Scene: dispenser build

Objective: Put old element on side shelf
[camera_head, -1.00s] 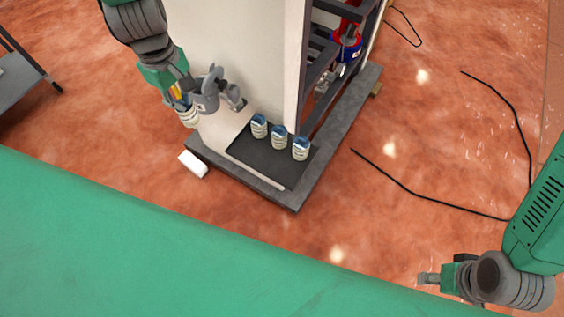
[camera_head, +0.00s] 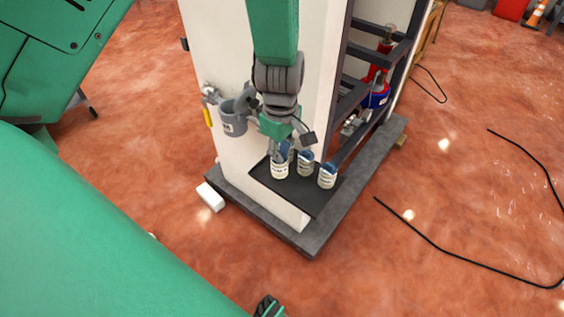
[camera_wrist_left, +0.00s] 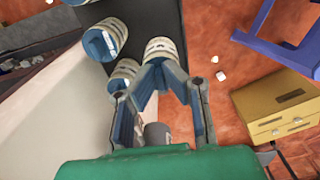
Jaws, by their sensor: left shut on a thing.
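The old element (camera_head: 280,171), a pale cylinder with a blue part, is in my left gripper (camera_head: 283,152) at the left end of the dark side shelf (camera_head: 302,204). In the left wrist view the gripper (camera_wrist_left: 158,85) is shut on the element (camera_wrist_left: 160,48) at its fingertips. I cannot tell whether the element touches the shelf. Similar elements stand close on its right, a middle one (camera_head: 305,164) and a right one (camera_head: 327,177). Another is mostly hidden behind the gripper. My right gripper is out of view.
A grey cup-shaped holder (camera_head: 233,122) is on the pale cabinet wall (camera_head: 238,158), left of my gripper. A white block (camera_head: 210,197) lies by the dark base (camera_head: 312,240). The shelf's front part is bare. Black cables (camera_head: 455,247) lie on the right floor.

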